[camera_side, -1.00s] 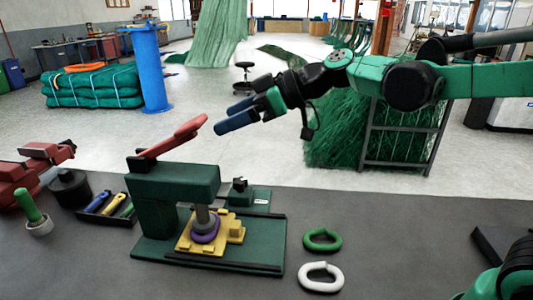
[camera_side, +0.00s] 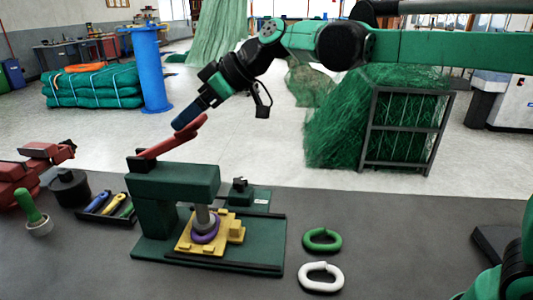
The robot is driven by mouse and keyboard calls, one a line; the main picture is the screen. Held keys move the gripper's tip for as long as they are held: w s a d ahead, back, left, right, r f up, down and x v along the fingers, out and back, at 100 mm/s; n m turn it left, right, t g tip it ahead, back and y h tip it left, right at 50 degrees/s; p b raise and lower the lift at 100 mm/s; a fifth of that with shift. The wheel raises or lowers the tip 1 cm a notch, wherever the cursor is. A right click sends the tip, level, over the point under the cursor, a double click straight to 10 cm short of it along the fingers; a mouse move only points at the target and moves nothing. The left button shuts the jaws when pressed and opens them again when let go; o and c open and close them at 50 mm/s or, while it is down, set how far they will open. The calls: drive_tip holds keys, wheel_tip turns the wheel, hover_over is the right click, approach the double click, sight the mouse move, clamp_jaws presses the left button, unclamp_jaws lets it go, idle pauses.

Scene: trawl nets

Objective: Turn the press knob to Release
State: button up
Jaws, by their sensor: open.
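The green press (camera_side: 172,180) stands on the dark bench, with its ram lowered over a yellow fixture (camera_side: 228,226) and a purple ring (camera_side: 205,229). A red lever (camera_side: 172,139) slants up to the right from the press top. My gripper (camera_side: 184,122) is open, with its blue fingers pointing down-left at the upper end of the red lever. I cannot tell whether the fingers touch the lever or straddle it. A small black knob-like part (camera_side: 239,184) sits on a green block with a white label behind the press. Its setting is too small to read.
A green link (camera_side: 322,240) and a white link (camera_side: 320,277) lie on the bench right of the press. A tray of coloured-handled tools (camera_side: 108,208), a black round pot (camera_side: 71,190) and a red vise (camera_side: 40,158) stand to the left. The bench right of the links is mostly clear.

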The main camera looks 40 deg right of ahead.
drive_tip(key=shift+h, duration=0.3)
drive_tip(key=r, duration=0.1)
drive_tip(key=a+r, duration=0.1)
drive_tip(key=w+r, duration=0.1)
drive_tip(key=r, duration=0.1)
drive_tip(key=shift+a, duration=0.2)
drive_tip(key=v, duration=0.4)
drive_tip(key=shift+r, duration=0.3)
drive_tip(key=shift+v, duration=0.8)
drive_tip(key=shift+d+f, duration=0.1)
drive_tip(key=shift+f, duration=0.05)
